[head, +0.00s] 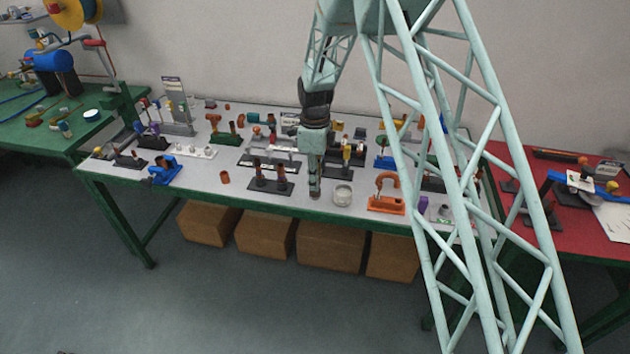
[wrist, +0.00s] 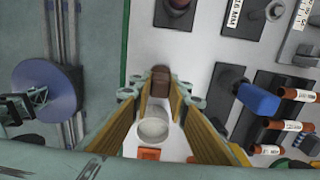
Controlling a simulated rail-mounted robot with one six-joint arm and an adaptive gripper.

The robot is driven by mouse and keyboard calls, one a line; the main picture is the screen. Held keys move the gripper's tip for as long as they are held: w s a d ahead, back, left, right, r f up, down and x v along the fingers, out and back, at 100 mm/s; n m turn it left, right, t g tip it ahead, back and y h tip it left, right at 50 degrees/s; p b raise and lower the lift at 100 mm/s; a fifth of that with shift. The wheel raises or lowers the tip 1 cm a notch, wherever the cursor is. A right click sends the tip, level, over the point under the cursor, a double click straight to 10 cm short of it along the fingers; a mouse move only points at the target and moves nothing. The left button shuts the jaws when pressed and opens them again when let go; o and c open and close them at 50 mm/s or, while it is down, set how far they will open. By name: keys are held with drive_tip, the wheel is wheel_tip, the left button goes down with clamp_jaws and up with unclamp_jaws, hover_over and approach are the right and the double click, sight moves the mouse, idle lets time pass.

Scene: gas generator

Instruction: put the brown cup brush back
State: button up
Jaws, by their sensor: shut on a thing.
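My gripper (head: 314,191) hangs low over the front part of the grey-white tabletop. In the wrist view my gripper (wrist: 160,84) has its two yellowish fingers closed around a brown piece (wrist: 160,78), which appears to be the brown cup brush. Its lower end is hidden, and I cannot tell whether it touches the table. A black stand (head: 270,187) with two upright brown pieces is just left of my gripper. Part of a black stand with a brown piece (wrist: 177,5) shows at the top of the wrist view.
A clear round jar (head: 343,194) stands close right of my gripper; the jar (wrist: 153,128) also shows between the fingers. An orange clamp-like tool (head: 386,193) is farther right. A small brown cup (head: 224,177) lies left. Behind stand crowded tool holders. The green table edge (head: 340,219) is near.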

drive_tip(key=o, duration=0.8)
drive_tip(key=shift+r, duration=0.1)
wheel_tip(320, 180, up, 10)
drive_tip(key=shift+r, duration=0.9)
drive_tip(key=shift+r, duration=0.1)
